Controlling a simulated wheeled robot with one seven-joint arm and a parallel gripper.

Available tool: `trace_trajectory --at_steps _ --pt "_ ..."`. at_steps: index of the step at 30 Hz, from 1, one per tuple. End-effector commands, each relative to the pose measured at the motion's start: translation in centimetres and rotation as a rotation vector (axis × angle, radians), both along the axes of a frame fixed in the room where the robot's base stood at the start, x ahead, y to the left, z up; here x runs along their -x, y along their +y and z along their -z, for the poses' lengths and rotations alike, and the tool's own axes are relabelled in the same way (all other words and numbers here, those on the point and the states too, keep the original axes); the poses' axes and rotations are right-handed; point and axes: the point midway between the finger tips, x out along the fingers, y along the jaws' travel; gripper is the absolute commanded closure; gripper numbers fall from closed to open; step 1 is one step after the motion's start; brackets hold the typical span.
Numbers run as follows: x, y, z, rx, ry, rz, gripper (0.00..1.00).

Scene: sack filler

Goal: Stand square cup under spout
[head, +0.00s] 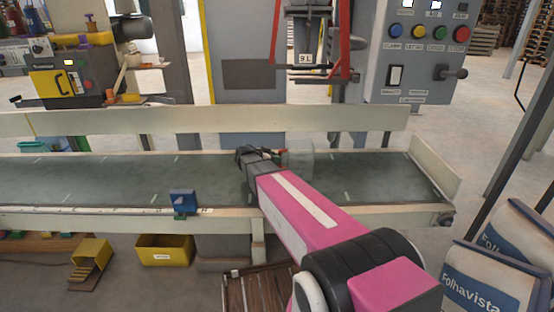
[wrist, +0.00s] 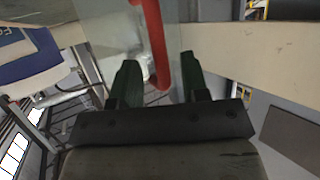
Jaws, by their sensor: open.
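A clear square cup (head: 300,160) with a red handle stands on the grey conveyor belt, below and behind the end of my arm in the head view. In the wrist view the cup's clear wall (wrist: 110,25) fills the top middle, and its red handle (wrist: 152,40) runs down between my fingers. My gripper (head: 268,152) is at the handle side of the cup. Its two green fingers (wrist: 158,75) are apart, one on each side of the handle, and not closed on it. The grey spout (head: 306,30) hangs between red bars above and behind the belt.
The conveyor belt (head: 100,178) has pale guard rails (head: 200,121) and is mostly bare left of my gripper. A blue block (head: 183,202) sits on its front rail. Button panel (head: 420,50) stands at back right; sacks (head: 490,278) stand at front right.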

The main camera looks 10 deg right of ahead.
Motion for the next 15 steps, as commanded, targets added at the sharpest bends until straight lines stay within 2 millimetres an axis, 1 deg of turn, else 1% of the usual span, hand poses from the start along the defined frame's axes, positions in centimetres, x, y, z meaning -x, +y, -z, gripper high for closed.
trace_trajectory --at_steps 3,9,12,15 --pt "1.0 2.1 -0.9 0.000 0.000 -0.002 0.58" --pt "2.3 5.4 -2.5 0.001 -0.001 -0.003 0.58" --pt "2.9 6.8 -3.1 0.000 -0.001 -0.002 0.58" --pt "3.2 7.7 -3.5 0.000 0.000 -0.001 0.58"
